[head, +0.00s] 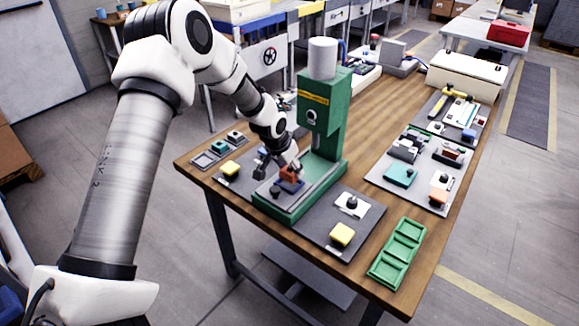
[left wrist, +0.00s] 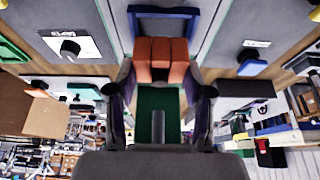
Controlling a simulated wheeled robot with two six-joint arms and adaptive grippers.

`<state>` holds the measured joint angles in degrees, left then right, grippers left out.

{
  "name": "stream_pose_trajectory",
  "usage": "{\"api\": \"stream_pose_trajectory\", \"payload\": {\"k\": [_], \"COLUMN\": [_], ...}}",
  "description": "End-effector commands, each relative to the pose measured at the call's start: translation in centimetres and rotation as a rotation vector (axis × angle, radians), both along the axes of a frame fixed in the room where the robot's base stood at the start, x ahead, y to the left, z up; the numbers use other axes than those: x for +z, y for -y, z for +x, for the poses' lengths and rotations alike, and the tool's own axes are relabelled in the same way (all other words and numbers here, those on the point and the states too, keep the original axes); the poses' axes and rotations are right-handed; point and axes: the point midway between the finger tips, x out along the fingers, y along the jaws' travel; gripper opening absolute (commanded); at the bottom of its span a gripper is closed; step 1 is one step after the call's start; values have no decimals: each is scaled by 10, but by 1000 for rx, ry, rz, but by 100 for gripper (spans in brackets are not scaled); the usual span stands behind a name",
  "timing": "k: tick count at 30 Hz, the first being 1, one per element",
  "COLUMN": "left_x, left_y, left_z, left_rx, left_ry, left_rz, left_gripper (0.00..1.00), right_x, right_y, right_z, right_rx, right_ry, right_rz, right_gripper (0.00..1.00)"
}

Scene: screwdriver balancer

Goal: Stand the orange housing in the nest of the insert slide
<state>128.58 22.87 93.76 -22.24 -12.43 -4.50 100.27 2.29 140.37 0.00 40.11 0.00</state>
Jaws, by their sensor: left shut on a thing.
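The orange housing (head: 290,174) is between the fingers of my left gripper (head: 281,168), over the front part of the green press base (head: 285,207). In the left wrist view the orange housing (left wrist: 162,58) sits between the two dark fingertips of the left gripper (left wrist: 162,78), which is shut on it. A dark blue U-shaped frame (left wrist: 165,12), perhaps the nest of the insert slide, shows just beyond the housing. I cannot tell whether the housing touches it or the slide. My right gripper is not in view.
The green press column (head: 325,115) with its grey cylinder (head: 322,58) rises close behind the left gripper. Yellow-topped buttons (head: 342,234) stand on dark plates on both sides. A green compartment tray (head: 397,252) lies at the right front edge; teal parts (head: 401,175) are at right.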

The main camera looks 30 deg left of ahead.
Motion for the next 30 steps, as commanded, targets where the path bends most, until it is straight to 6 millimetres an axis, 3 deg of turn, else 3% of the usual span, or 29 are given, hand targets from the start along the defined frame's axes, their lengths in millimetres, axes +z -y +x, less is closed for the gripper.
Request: {"api": "stream_pose_trajectory", "payload": {"k": [30], "left_x": [-2], "left_y": [-1], "left_z": [0], "left_rx": [0], "left_ry": [0], "left_rz": [0], "left_gripper": [15], "right_x": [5], "right_y": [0], "right_z": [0], "right_rx": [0], "right_ry": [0], "right_rz": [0], "right_gripper": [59]}}
